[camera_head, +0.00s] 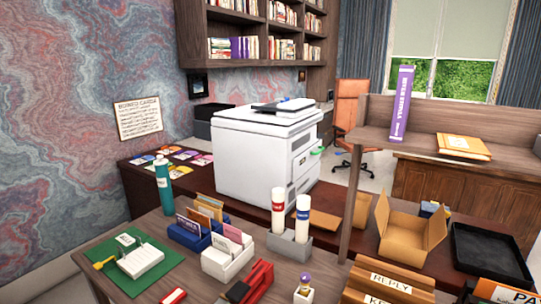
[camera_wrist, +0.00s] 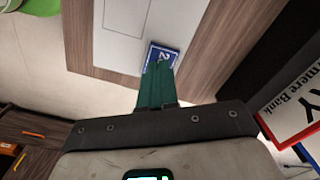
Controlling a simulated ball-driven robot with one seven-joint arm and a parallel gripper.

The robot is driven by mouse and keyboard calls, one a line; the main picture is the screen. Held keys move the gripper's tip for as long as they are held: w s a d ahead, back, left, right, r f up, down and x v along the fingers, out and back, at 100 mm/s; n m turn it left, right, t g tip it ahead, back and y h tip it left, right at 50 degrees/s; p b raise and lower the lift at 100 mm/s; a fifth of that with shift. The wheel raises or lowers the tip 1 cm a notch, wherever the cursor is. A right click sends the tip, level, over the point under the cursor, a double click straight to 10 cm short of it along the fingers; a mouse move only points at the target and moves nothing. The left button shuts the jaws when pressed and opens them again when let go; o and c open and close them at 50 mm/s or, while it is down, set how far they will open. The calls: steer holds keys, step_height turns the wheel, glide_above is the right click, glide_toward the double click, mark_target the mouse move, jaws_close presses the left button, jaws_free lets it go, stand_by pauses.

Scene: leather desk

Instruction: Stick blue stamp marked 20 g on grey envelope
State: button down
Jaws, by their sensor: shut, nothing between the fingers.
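In the wrist view, a pale grey-white envelope (camera_wrist: 125,25) lies on a wood-grained surface. A small blue stamp (camera_wrist: 158,51) with a white border and a partly visible white "2" is at the envelope's near right corner. The rest of its marking is hidden by my fingers. My gripper (camera_wrist: 161,68), with green fingers, is shut and empty, its tips overlapping the stamp in the picture. I cannot tell whether the tips touch it. My gripper is not visible in the head view, and I cannot make out the grey envelope there.
In the wrist view, a red-edged box with lettering (camera_wrist: 292,98) is close at the right, beside a dark area. In the head view, a white printer (camera_head: 262,150), an open cardboard box (camera_head: 408,232), a black tray (camera_head: 488,255) and card holders (camera_head: 228,262) crowd the desks.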

steer(key=shift+f+b, duration=0.3)
steer(key=shift+f, duration=0.2)
steer(key=shift+r, duration=0.1)
stand_by(0.7)
step_height(320, 180, up, 7)
steer(key=p, duration=0.7)
stand_by(0.4)
